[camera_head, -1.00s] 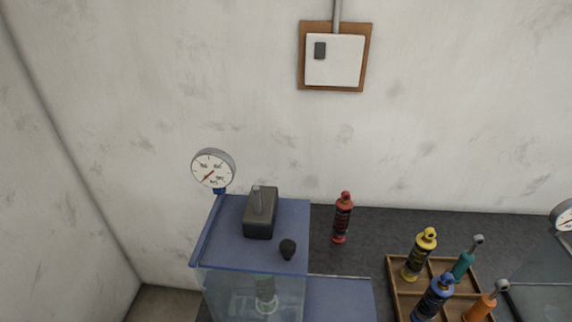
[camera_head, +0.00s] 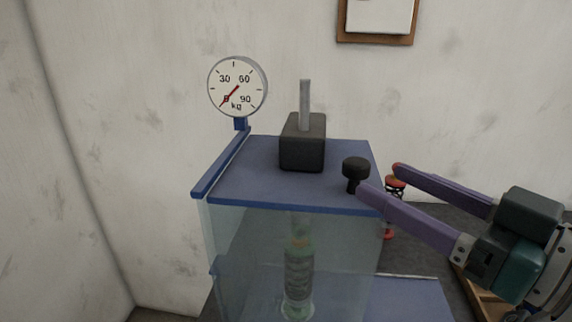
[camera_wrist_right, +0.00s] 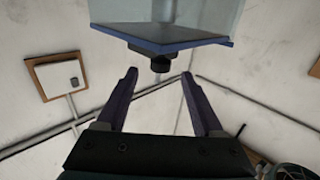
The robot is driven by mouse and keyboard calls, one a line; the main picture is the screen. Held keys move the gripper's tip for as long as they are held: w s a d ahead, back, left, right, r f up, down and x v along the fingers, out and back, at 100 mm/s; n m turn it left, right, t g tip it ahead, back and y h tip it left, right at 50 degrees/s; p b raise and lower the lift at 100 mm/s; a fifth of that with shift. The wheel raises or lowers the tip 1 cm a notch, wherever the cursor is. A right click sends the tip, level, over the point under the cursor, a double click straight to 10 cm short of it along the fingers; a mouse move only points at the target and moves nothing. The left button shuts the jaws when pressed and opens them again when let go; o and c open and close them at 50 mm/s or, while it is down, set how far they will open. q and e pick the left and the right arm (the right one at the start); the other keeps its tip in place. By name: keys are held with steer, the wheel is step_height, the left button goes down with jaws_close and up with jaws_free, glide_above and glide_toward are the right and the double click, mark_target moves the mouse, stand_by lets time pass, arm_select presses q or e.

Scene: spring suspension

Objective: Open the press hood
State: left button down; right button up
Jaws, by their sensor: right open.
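The press hood is a box with a blue top (camera_head: 245,177) and clear walls (camera_head: 240,245); it looks closed. A black knob (camera_head: 355,172) stands on the top near its right front corner. My right gripper (camera_head: 380,180) is open at the right of the hood, fingers pointing left towards the knob. In the right wrist view the knob (camera_wrist_right: 160,64) lies just ahead of and between the two fingertips (camera_wrist_right: 160,75), with nothing held. A green spring damper (camera_head: 299,270) stands inside the hood. My left gripper is not in view.
A dark block with a grey rod (camera_head: 302,150) sits on the hood top. A gauge (camera_head: 237,87) stands at its back left corner, its needle near 0. A red damper (camera_head: 389,234) stands behind my right fingers. A wooden tray (camera_head: 492,305) is partly hidden by my gripper.

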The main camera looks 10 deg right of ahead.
mark_target(346, 161)
steer(key=x, duration=0.9)
steer(key=shift+p, duration=0.3)
jaws_close()
stand_by(1.0)
